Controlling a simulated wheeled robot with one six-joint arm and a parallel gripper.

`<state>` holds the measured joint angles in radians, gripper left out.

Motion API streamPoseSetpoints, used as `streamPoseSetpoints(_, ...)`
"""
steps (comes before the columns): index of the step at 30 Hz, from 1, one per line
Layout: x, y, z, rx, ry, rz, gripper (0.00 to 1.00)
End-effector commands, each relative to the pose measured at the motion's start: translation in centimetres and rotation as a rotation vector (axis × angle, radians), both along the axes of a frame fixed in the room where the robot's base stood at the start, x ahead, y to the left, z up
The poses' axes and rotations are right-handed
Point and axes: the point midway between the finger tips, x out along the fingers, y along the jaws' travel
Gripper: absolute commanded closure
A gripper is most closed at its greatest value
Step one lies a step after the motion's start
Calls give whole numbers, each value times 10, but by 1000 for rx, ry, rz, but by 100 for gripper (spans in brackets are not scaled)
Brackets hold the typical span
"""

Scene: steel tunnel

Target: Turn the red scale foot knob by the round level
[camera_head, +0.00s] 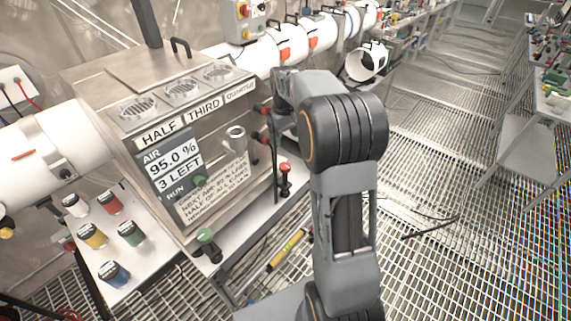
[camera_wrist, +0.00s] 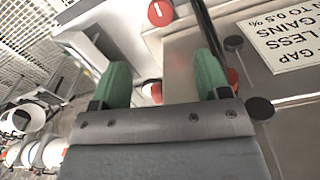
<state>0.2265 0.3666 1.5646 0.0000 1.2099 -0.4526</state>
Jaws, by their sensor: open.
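A red knob (camera_head: 285,168) on a dark stem stands on the shelf at the right end of the steel box, just left of my arm. A green knob (camera_head: 205,238) stands at the shelf's near corner. In the wrist view my gripper (camera_wrist: 162,60) is open, with two green fingers apart and nothing clearly held. A red disc with a white mark (camera_wrist: 160,12) shows beyond the fingertips. Another red part (camera_wrist: 232,78) is partly hidden behind the right finger. A small pale and red part (camera_wrist: 153,91) shows between the fingers. I cannot make out the round level.
The steel box (camera_head: 120,75) carries a readout panel (camera_head: 165,165) and a paper note (camera_head: 215,187). Several coloured jars stand on a white side tray (camera_head: 120,290). A yellow spirit level (camera_head: 286,250) lies low beside the shelf. Grated floor (camera_head: 450,180) is open to the right.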

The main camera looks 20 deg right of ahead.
Motion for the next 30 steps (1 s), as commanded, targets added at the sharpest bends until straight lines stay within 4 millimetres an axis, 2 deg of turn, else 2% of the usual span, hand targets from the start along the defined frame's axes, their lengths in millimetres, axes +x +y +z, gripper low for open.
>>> streamPoseSetpoints(12, -1, 1, -77, 1, 5, 0, 31)
streamPoseSetpoints(18, -1, 1, -106, 1, 3, 0, 31)
streamPoseSetpoints(24, 0, 1, -122, 1, 1, 0, 31)
streamPoseSetpoints(30, 0, 1, -128, 0, 0, 0, 31)
